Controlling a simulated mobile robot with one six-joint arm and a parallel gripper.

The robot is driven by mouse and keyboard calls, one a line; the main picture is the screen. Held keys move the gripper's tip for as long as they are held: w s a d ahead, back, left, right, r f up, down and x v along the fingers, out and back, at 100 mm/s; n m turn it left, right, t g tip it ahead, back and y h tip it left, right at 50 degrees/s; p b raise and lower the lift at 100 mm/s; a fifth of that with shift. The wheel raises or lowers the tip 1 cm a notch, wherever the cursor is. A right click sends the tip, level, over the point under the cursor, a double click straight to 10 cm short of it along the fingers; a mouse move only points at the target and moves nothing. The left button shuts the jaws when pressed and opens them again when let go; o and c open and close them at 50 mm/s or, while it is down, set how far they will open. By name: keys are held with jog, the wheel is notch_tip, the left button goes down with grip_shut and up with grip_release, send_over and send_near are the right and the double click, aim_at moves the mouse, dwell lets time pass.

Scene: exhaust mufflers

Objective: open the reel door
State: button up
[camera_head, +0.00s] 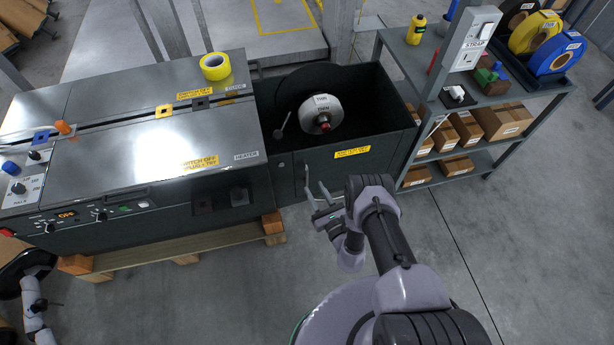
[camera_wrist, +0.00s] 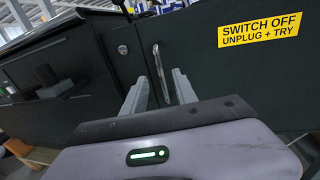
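The reel door (camera_head: 335,175) is the dark green front panel below the open reel bay, and it looks shut. It fills much of the wrist view (camera_wrist: 220,85). Its upright metal bar handle (camera_head: 307,175) is near the door's left side. My gripper (camera_head: 314,188) is open in front of the door, close to the handle's lower end. In the wrist view the handle (camera_wrist: 160,70) appears between my two fingers (camera_wrist: 160,88), nearer the right one. I cannot tell whether the fingers reach around it in depth. A round lock (camera_wrist: 123,49) sits left of the handle.
A reel hub (camera_head: 322,112) with a red centre sits in the open bay above the door. The strapping machine (camera_head: 150,160) stands left on a wooden pallet. A grey shelf (camera_head: 480,130) with boxes stands right. Floor in front is clear.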

aim_at(307, 175)
jog(key=b+x, duration=0.2)
jog(key=x, duration=0.4)
jog(key=shift+w+a+f, duration=0.15)
jog(key=shift+w+f, duration=0.05)
jog(key=shift+w, duration=0.1)
jog(key=shift+w+a+r, duration=0.15)
jog(key=shift+w, duration=0.15)
grip_shut()
dwell(0.7)
